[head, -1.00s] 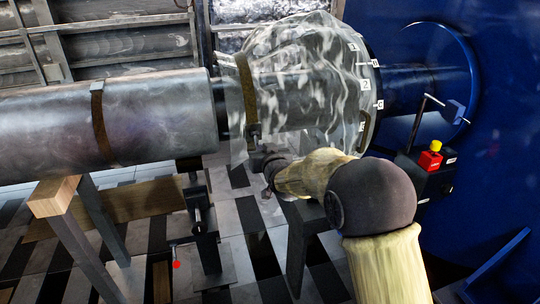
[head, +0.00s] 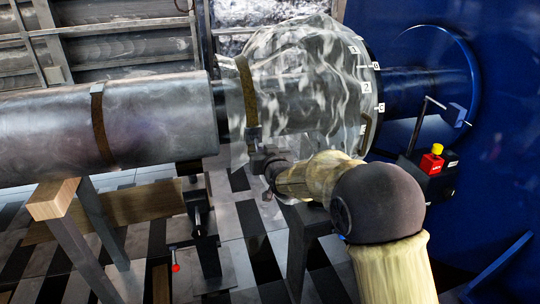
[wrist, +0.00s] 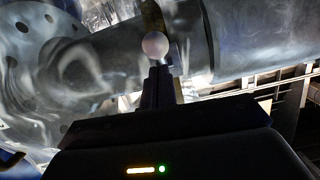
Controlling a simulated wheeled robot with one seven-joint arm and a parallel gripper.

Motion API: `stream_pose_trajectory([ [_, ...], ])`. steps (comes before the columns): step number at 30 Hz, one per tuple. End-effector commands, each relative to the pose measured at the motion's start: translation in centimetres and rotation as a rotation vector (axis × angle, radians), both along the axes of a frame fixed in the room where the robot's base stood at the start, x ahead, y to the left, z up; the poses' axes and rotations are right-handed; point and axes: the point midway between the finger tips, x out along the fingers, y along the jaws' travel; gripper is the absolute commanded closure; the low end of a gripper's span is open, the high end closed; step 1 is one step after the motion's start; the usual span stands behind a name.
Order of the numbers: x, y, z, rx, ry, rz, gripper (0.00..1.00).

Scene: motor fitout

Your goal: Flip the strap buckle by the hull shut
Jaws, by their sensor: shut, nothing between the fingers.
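A brown strap (head: 245,95) wraps the shaft at the left end of the clear plastic wrap, on the hull side of the shaft joint. A small dark buckle (head: 253,134) sits low on the strap's near side. Its lever position is too small to tell. My gripper (head: 260,154) is shut and empty just below the buckle; I cannot tell whether they touch. In the wrist view, my shut fingers (wrist: 159,80) point up at a pale round knob (wrist: 155,45) in front of the strap (wrist: 152,16). The knob appears right at the fingertips.
The blue hull wall (head: 510,130) stands at the right, with a box carrying a red and yellow button (head: 432,160). Another strap (head: 99,120) circles the left shaft (head: 45,125). A wood-topped stand (head: 53,200) and a dark support (head: 204,230) stand below.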

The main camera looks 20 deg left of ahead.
Motion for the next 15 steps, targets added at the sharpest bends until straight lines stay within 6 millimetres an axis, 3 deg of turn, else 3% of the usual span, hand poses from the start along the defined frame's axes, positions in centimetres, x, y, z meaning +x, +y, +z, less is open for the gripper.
stream_pose_trajectory([
  [5,0.1,-0.6,4.0,0.007,-0.008,-0.004,1.0],
  [7,-0.8,-1.4,3.3,0.005,-0.006,-0.004,1.0],
  [15,-4.1,-4.3,3.9,0.007,-0.008,-0.003,1.0],
])
